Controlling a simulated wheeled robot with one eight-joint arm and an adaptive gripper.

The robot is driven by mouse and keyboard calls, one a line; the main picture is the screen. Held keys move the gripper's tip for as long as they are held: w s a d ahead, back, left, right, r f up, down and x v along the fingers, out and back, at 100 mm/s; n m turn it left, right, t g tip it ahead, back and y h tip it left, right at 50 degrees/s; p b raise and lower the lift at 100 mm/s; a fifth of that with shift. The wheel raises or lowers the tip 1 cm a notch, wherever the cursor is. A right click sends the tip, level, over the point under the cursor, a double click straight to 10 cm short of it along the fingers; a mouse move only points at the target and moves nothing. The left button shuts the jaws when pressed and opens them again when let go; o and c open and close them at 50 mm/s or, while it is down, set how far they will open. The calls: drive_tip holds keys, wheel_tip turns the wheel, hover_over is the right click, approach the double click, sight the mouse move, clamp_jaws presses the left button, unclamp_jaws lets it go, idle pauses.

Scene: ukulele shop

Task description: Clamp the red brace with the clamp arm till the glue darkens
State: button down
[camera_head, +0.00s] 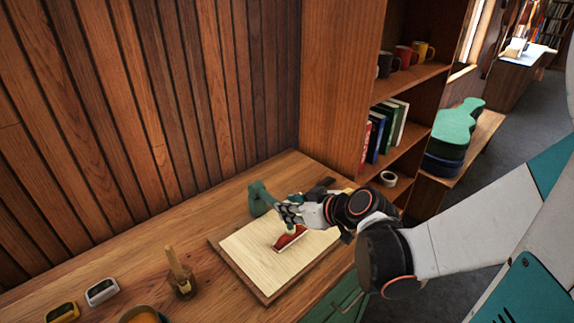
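The red brace (289,238) lies on a pale wooden panel (262,254) on the bench, with a pale strip along its lower edge that may be glue. A green clamp body (259,197) stands at the panel's back edge. A small cream piece (291,229) sits right above the brace and seems to touch it. My gripper (287,214) is over the brace, beside the green clamp body. It covers most of the clamp arm, so I cannot tell whether its fingers are shut on it. A dark bar (321,187) shows behind my gripper.
The panel rests on a darker board (222,254). A glue pot with a brush (181,274), two small boxed devices (102,291) and a bowl (142,315) are at the left front. A bookshelf (329,90) rises behind at right. A tape roll (388,178) is on a shelf.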

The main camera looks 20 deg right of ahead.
sight(271, 198)
drive_tip(key=shift+s+f, duration=0.15)
drive_tip(key=shift+s, duration=0.1)
drive_tip(key=c, duration=1.3)
unclamp_jaws()
drive_tip(key=shift+w+r+p, duration=0.15)
drive_tip(key=shift+r+p, duration=0.3)
drive_tip(key=shift+r, duration=0.15)
drive_tip(key=w+r+p, duration=0.1)
drive_tip(key=r+p, duration=0.1)
drive_tip(key=w+a+r+p, duration=0.1)
drive_tip(key=r+p, duration=0.1)
drive_tip(key=p, duration=0.1)
drive_tip(key=w+r+p, duration=0.1)
drive_tip(key=r+p, duration=0.1)
drive_tip(key=r, duration=0.1)
drive_tip(key=shift+w+a, duration=0.15)
drive_tip(key=shift+w, duration=0.2)
drive_tip(key=w+a+r+g+h+p, duration=0.2)
drive_tip(key=w+g+p, duration=0.3)
drive_tip(key=w, duration=0.1)
drive_tip(key=w+a+r+g+h+p, duration=0.2)
drive_tip(key=w+g+p, duration=0.4)
drive_tip(key=w, duration=0.1)
drive_tip(key=r, duration=1.2)
drive_tip(key=shift+s+r, duration=0.3)
drive_tip(key=shift+r, duration=0.05)
